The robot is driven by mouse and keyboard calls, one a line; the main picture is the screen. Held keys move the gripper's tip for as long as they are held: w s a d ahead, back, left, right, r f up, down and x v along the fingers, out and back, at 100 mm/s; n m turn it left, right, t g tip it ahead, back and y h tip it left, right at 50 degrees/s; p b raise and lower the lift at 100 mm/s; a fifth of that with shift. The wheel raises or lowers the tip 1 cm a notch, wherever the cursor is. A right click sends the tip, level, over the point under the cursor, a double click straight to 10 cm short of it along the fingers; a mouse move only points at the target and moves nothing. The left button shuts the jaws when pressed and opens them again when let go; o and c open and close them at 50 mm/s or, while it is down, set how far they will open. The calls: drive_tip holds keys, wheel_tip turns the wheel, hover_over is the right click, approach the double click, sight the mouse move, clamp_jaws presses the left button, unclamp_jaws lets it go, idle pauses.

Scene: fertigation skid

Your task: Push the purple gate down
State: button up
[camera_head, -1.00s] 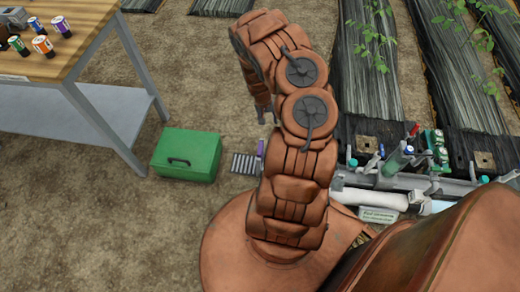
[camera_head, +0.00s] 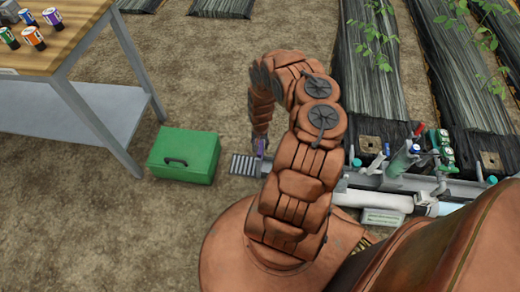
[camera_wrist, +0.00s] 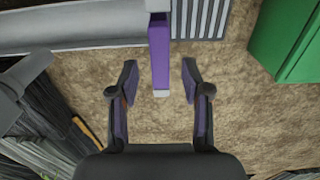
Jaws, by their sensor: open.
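The purple gate (camera_wrist: 159,52) is a narrow upright-looking strip with pale ends, at the top middle of the wrist view. It sits at the end of a grey channel (camera_wrist: 80,28), beside a slatted grate (camera_wrist: 201,18). My gripper (camera_wrist: 159,66) is open, with one finger on each side of the gate's lower end in the picture. Gaps show on both sides; I cannot tell the depth between them. In the head view a small purple part of the gate (camera_head: 261,148) shows by my gripper (camera_head: 260,140), and my arm hides much of the channel.
A green box (camera_head: 185,155) stands left of the grate (camera_head: 245,165). A table (camera_head: 60,45) with several small coloured containers is at the upper left. Pipes and valves (camera_head: 400,163) line the right side, before dark covered beds (camera_head: 370,70). Bare soil lies between.

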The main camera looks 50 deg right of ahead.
drive_tip(key=shift+f+b, duration=0.4)
drive_tip(key=shift+f, duration=0.8)
drive_tip(key=shift+c, duration=0.3)
clamp_jaws()
